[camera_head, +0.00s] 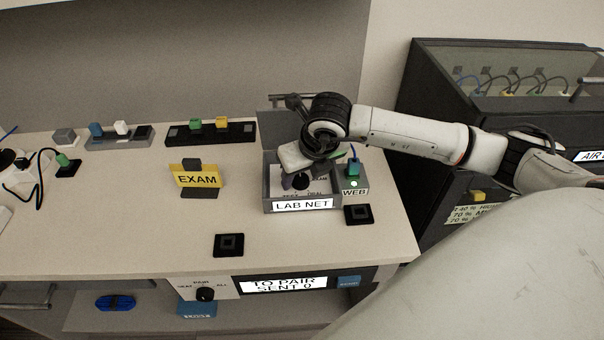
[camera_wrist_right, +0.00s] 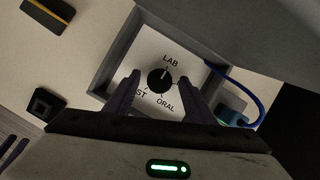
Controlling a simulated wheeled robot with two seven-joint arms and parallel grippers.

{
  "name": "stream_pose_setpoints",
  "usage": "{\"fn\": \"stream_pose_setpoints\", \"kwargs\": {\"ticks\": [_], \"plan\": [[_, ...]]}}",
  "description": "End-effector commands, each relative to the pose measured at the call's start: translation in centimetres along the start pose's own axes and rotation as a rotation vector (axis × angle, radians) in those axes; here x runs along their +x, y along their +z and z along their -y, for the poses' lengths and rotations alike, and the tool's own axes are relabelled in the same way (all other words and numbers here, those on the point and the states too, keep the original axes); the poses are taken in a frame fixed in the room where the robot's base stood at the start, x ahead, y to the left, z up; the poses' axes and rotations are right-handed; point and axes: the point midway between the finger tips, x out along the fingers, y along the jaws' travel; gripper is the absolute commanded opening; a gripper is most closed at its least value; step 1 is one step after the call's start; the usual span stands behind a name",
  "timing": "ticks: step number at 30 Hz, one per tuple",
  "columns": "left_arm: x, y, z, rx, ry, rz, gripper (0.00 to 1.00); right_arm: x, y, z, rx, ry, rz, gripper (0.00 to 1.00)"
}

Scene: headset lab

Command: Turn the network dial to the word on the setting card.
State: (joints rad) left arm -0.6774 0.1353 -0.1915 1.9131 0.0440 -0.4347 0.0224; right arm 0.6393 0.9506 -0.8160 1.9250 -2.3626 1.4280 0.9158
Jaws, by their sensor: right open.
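The yellow setting card (camera_head: 197,179) reads EXAM and stands on the table, left of the grey box (camera_head: 267,188). The box's lit sign (camera_head: 302,204) reads LAB NET. The black network dial (camera_wrist_right: 160,80) sits on a white plate inside the box. In the right wrist view its white pointer mark is toward LAB; ORAL and a word ending in ST also show, and the right part of the plate is partly hidden by a finger. My right gripper (camera_wrist_right: 160,88) is open over the dial, one finger on each side; contact cannot be told. My left gripper is not seen.
A green-topped WEB plug (camera_head: 353,170) with a blue cable stands right beside the box. Black pads (camera_head: 229,244) lie in front. Racks with coloured blocks (camera_head: 210,132) stand behind. A front panel (camera_head: 205,292) carries another dial. Table surface left of the box is fairly clear.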

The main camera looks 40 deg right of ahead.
Motion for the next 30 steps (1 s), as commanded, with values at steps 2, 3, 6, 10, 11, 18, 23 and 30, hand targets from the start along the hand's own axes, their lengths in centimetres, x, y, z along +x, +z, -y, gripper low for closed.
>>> {"fn": "stream_pose_setpoints", "kwargs": {"ticks": [2,3,6,10,11,18,23,30], "plan": [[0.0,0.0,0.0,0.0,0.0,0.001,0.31,0.0,0.0,0.0,0.0,0.0,0.0,0.5],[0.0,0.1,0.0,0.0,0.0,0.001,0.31,0.0,0.0,0.0,0.0,0.0,0.0,0.48],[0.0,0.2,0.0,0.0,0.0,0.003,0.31,0.0,0.0,0.0,0.0,0.001,0.0,0.31],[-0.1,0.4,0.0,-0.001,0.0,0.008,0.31,0.0,0.0,0.0,0.0,0.001,0.0,0.1],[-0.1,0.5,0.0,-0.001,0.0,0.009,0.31,0.0,0.0,0.0,0.0,0.0,0.0,0.1],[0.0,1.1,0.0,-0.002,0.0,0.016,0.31,0.0,0.0,-0.1,0.021,-0.008,0.0,0.1],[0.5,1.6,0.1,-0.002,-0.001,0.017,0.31,0.1,-0.1,-0.2,0.08,-0.032,0.0,0.1],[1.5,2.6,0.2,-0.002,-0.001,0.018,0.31,0.2,0.0,-0.4,0.25,-0.1,0.001,0.1]]}}
